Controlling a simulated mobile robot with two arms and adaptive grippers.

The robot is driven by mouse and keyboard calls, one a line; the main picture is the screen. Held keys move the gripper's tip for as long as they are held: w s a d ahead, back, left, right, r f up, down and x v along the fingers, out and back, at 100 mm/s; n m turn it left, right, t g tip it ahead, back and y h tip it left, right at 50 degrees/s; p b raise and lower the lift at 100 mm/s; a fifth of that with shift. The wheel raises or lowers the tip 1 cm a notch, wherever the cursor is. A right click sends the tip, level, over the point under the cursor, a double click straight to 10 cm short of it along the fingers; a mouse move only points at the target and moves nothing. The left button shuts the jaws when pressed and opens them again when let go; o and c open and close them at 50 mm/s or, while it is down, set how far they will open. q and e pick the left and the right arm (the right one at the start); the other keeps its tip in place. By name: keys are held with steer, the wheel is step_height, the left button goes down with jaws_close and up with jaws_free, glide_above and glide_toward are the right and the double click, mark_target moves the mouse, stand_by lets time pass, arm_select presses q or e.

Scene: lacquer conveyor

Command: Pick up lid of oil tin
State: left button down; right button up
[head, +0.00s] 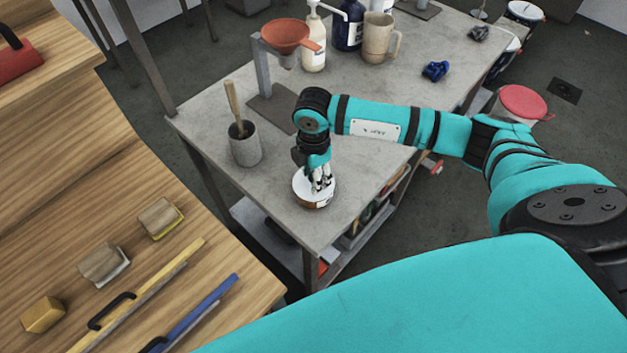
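A low round tin (316,206) with a brownish side stands near the front corner of the grey table (372,160). Its pale, whitish lid (300,187) faces up and looks seated on the tin. My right gripper (320,187) points straight down over the lid, its fingers at the lid's middle and right part. The fingers hide part of the lid, and I cannot tell whether they are closed on it or only close above it. My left gripper is not in view.
A grey pot with a wooden-handled tool (246,145) stands left of the tin. Behind are an orange funnel on a stand (287,36), bottles (314,45) and a beige mug (378,38). A wooden bench (60,190) with blocks and tools is at left.

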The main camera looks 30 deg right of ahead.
jaws_close()
steer(key=shift+r, duration=0.1)
